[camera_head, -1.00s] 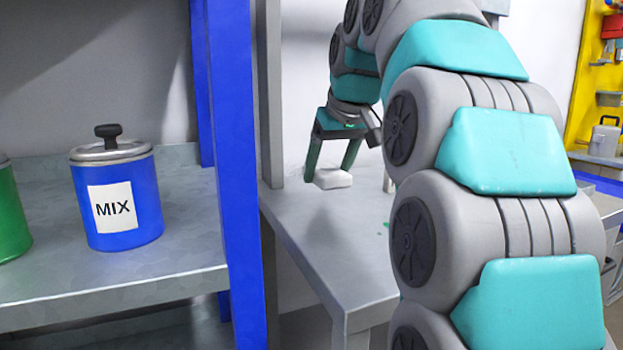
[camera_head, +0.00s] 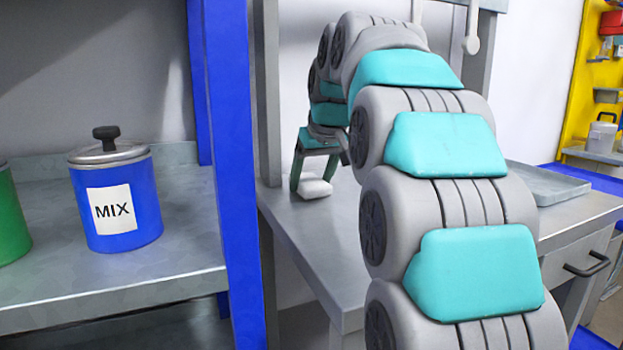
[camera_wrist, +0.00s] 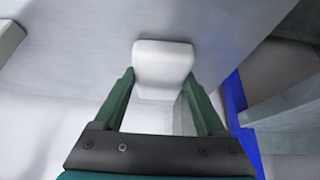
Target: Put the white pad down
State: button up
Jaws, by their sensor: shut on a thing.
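The white pad (camera_head: 315,187) is a small rounded block at the grey bench in the head view. My gripper (camera_head: 311,184) points down with its green fingers at the pad's two sides. In the wrist view the pad (camera_wrist: 163,66) sits between the fingertips of my gripper (camera_wrist: 162,84), which is shut on it. The pad is very near the grey bench top (camera_head: 305,235); I cannot tell whether it touches it.
A blue MIX can (camera_head: 115,195) and part of a green can (camera_head: 10,215) stand on the left shelf (camera_head: 60,285). A blue post (camera_head: 232,170) and a grey post (camera_head: 268,95) rise between shelf and bench. A grey tray (camera_head: 545,183) lies on the bench's right side. The bench front is clear.

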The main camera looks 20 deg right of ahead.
jog(key=shift+f, duration=0.3)
jog(key=shift+f, duration=0.1)
jog(key=o, duration=1.1)
jog(key=shift+f, duration=0.2)
jog(key=shift+o, duration=0.2)
jog(key=shift+r, duration=0.45)
jog(key=p+v, duration=0.1)
jog(key=v, duration=1.1)
jog(key=shift+r, duration=0.15)
